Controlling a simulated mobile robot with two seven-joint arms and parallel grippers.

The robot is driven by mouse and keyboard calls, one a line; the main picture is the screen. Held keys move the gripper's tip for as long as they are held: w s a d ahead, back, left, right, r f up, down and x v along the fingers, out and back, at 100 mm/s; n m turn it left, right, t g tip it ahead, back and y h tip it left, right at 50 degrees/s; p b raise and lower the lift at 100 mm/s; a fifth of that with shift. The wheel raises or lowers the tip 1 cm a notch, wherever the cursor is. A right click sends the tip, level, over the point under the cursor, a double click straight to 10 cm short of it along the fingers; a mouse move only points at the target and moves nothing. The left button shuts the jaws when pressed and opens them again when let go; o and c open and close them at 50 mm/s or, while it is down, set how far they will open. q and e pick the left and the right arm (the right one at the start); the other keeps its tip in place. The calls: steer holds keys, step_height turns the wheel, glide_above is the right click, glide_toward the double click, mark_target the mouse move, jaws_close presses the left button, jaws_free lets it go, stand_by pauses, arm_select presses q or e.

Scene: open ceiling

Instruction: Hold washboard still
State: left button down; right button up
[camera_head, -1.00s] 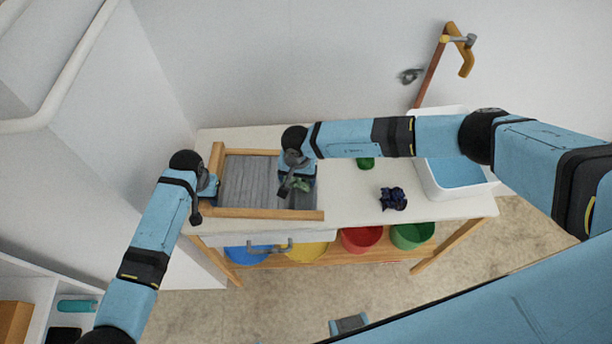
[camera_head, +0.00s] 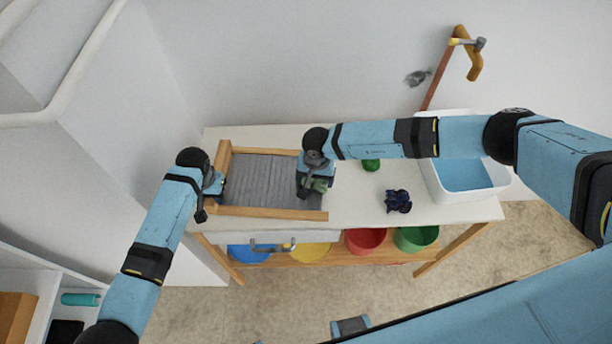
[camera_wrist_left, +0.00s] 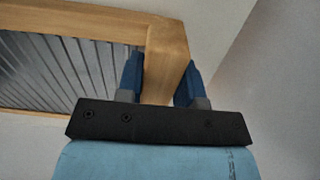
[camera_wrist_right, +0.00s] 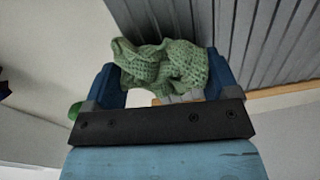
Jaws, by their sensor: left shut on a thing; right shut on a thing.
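The washboard (camera_head: 262,182) lies on the white table, a grey ribbed sheet in a wooden frame. My left gripper (camera_head: 216,184) is shut on the frame's left end; in the left wrist view, my left gripper's blue fingers (camera_wrist_left: 160,80) sit on either side of the wooden rail (camera_wrist_left: 167,55). My right gripper (camera_head: 318,186) is shut on a crumpled green knitted cloth (camera_wrist_right: 165,68), at the right part of the washboard. In the head view, the cloth is mostly hidden by my gripper. I cannot tell whether it touches the ribs.
A dark blue crumpled cloth (camera_head: 398,201) and a green item (camera_head: 371,165) lie on the table, right of the washboard. A white basin with blue water (camera_head: 465,174) stands at the right end. Coloured bins, including a red one (camera_head: 365,240), are on the shelf below.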

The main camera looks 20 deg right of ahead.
steer(key=shift+s+d, duration=0.2)
steer(key=shift+d, duration=0.35)
steer(key=shift+a+r, duration=0.2)
steer(key=shift+r, duration=3.9)
arm_select(q)
steer(key=c, duration=0.7)
jaws_free()
step_height(320, 180, up, 12)
steer(key=shift+r, duration=0.1)
